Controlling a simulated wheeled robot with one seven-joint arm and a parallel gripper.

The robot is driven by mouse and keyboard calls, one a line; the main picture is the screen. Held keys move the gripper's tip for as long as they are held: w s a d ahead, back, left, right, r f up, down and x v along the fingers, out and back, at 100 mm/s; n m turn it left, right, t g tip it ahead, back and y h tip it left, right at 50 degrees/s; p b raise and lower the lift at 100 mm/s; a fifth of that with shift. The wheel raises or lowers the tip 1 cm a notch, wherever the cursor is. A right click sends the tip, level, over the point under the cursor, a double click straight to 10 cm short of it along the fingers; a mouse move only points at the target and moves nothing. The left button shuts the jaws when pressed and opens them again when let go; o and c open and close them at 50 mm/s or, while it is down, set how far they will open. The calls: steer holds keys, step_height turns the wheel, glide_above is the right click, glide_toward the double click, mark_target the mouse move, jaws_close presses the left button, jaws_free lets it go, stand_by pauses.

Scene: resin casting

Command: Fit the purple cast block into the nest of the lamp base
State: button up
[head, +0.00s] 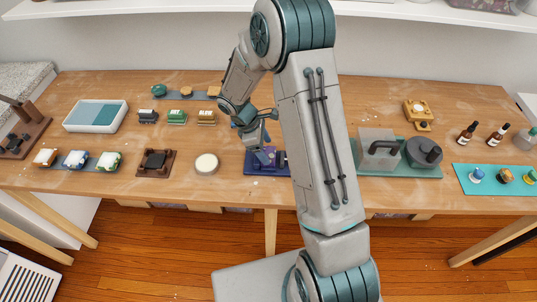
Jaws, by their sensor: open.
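A dark blue-purple mat or tray (251,168) lies at the front middle of the table, partly hidden by my arm. A small purple piece (281,158), which looks like the purple cast block, shows on it just right of the fingers. My gripper (266,157) is open, pointing down over this mat, close to the purple piece; I cannot tell if they touch. A dark brown square piece with a dark middle (155,162) sits at the front left; it may be the lamp base, but its nest is too small to make out.
A pale round disc (206,163) lies between the brown piece and the mat. A white tray (68,124) and several small blocks (176,117) stand at the left. A green mat (405,171) with a grey box (379,148) and dark pot (424,152) is right of my arm.

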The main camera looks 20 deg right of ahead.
steer(key=shift+x, duration=1.3)
steer(key=c, duration=1.1)
steer(key=shift+c, duration=0.2)
